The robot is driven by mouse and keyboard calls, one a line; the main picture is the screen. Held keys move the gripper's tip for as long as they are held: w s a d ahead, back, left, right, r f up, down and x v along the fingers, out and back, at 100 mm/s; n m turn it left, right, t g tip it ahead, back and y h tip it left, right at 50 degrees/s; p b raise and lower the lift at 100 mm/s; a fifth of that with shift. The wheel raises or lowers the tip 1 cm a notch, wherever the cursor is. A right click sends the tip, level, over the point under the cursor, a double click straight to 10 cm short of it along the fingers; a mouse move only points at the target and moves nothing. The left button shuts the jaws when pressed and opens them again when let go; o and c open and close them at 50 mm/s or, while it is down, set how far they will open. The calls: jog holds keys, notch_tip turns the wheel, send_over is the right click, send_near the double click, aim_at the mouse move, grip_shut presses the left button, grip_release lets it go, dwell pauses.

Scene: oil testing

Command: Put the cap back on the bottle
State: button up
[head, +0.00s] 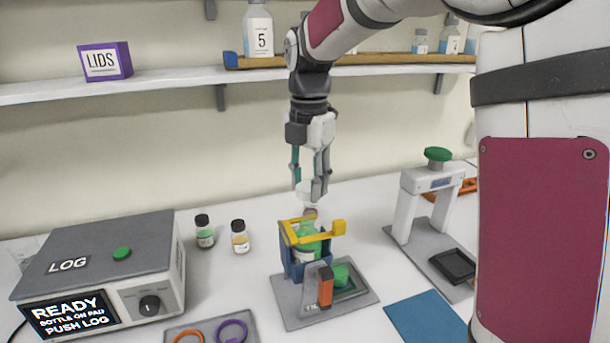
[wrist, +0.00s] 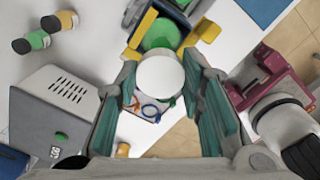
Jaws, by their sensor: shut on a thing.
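A round white cap (head: 306,190) is held between the fingertips of my gripper (head: 309,183). In the wrist view the cap (wrist: 160,84) shows as a white disc between the teal finger pads. The bottle (head: 307,246), with green contents, stands in a blue holder (head: 291,262) with a yellow clamp (head: 325,229) across it. The cap is above the bottle, seemingly apart from its neck (head: 311,213). In the wrist view the green bottle (wrist: 160,34) lies beyond the cap, partly covered by it.
A grey LOG box (head: 100,262) stands at the left, with two small dark-capped bottles (head: 204,232) beside it. A press-like stand (head: 432,185) with a green knob is at the right. A blue mat (head: 427,318) lies in front. A shelf (head: 160,80) runs behind.

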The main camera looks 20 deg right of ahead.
aim_at(308, 219)
notch_tip(308, 219, down, 3)
jog(key=shift+w+f+b, duration=0.15)
jog(key=shift+f+b, duration=0.05)
jog(key=shift+b, duration=0.7)
jog(key=shift+f, duration=1.05)
dwell(0.4)
jog(key=shift+f+p, duration=0.15)
jog(key=shift+p, duration=0.2)
dwell(0.6)
dwell(0.9)
jog(key=o, duration=1.4)
jog(key=shift+r+p, duration=1.8)
jog(key=shift+r, duration=1.75)
